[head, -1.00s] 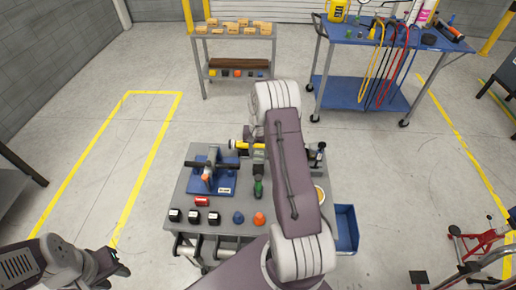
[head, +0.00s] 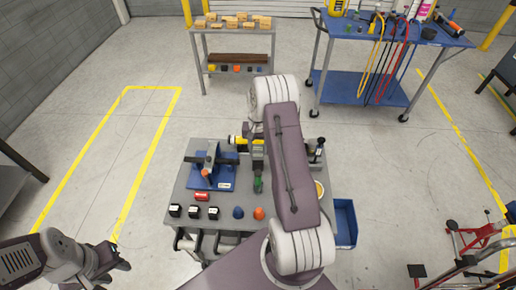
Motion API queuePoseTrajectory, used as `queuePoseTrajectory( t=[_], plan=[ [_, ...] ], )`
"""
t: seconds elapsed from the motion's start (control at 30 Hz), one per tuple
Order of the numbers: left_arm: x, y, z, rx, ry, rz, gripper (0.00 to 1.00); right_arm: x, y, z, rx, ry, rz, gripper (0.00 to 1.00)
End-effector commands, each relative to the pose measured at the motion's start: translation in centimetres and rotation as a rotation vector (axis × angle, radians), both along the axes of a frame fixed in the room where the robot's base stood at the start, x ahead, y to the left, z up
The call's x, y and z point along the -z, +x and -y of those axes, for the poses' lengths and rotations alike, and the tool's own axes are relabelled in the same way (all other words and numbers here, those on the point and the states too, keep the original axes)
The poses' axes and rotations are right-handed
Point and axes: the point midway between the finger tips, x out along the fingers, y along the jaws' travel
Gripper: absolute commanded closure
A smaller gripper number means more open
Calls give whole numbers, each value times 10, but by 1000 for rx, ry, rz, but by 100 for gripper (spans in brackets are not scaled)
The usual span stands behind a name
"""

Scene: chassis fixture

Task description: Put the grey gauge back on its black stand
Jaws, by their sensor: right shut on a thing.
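My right arm reaches over the table, and its forearm hides most of my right gripper (head: 258,150). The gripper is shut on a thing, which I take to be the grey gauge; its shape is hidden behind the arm. I see no grey gauge standing clear elsewhere. A dark upright post (head: 319,150), perhaps the black stand, shows just right of the forearm; its base is partly hidden. My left gripper (head: 122,258) is open and empty, off the table at the lower left.
The grey table (head: 180,190) holds a blue fixture (head: 211,178), a yellow-ended cylinder (head: 237,140), a green-handled tool (head: 257,185), a red part (head: 202,197), black blocks (head: 194,212), a blue cone (head: 238,212) and an orange one (head: 259,213). A blue bin (head: 346,225) hangs at the right.

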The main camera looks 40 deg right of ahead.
Motion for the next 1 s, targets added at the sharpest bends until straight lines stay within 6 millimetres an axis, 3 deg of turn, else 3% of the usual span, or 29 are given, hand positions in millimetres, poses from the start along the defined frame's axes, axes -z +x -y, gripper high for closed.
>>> queuePoseTrajectory(
  t=[0.53,1.0],
  plan=[
    [-2,0,0,0,0,0,64,0,1,0,0,-1,2,100],
    [8,0,0,0,0,0,64,15,1,0,0,-1,2,100]
  ],
)
